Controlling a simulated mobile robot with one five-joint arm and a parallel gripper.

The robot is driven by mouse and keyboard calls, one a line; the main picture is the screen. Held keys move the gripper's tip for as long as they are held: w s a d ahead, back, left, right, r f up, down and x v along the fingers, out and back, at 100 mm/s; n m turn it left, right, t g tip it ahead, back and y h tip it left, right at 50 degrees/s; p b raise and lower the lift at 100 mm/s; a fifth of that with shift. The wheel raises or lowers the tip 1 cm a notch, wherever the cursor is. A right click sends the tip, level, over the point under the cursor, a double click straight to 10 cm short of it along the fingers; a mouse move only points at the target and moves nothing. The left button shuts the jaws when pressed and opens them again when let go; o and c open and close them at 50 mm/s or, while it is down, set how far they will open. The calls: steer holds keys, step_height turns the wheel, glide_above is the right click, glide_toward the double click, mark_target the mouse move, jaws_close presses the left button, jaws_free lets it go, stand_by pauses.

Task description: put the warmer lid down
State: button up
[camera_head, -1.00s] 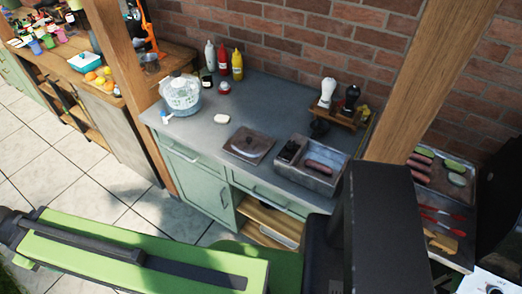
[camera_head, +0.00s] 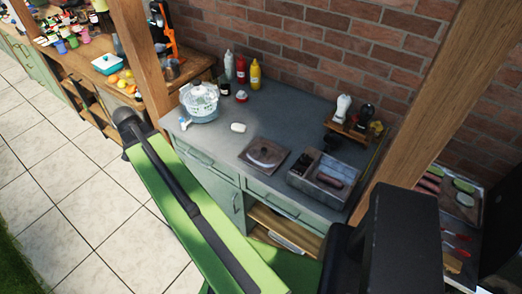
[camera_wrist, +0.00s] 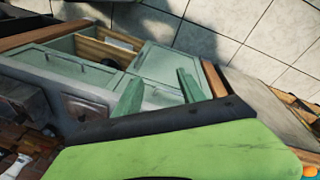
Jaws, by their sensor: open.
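The warmer lid (camera_head: 265,153), a flat, dark metal square with a handle on top, lies on the grey counter (camera_head: 285,120). It is just left of the warmer (camera_head: 318,194), whose open compartments show dark items and a sausage-like piece. The lid also shows as a dark panel (camera_wrist: 88,108) at the left of the wrist view. My gripper (camera_wrist: 160,88) has its two green fingers spread, with nothing between them. It is apart from the lid. In the head view I cannot make out the fingers.
A glass bowl with a white insert (camera_head: 200,102), several sauce bottles (camera_head: 240,70) and a small white object (camera_head: 238,127) stand on the counter's left part. A wooden rack with shakers (camera_head: 352,118) is at the back right. A wooden post (camera_head: 425,100) rises at the right.

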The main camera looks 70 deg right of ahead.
steer(key=s+d+r+m+g+p, duration=0.1)
steer(key=s+d+r+m+p, duration=0.3)
steer(key=s+d+m, duration=0.75)
steer(key=m+g, duration=0.2)
steer(key=m, duration=0.2)
glide_toward(263, 149)
steer(key=b+x, duration=0.3)
steer(key=b, duration=0.8)
steer(key=shift+s+f, duration=0.25)
steer(key=shift+f, duration=0.1)
steer(key=shift+s+r, duration=0.1)
steer(key=b+x, duration=0.5)
steer(key=shift+w+d+f, duration=0.1)
steer(key=shift+w+f, duration=0.15)
steer(key=shift+r, duration=0.2)
jaws_close()
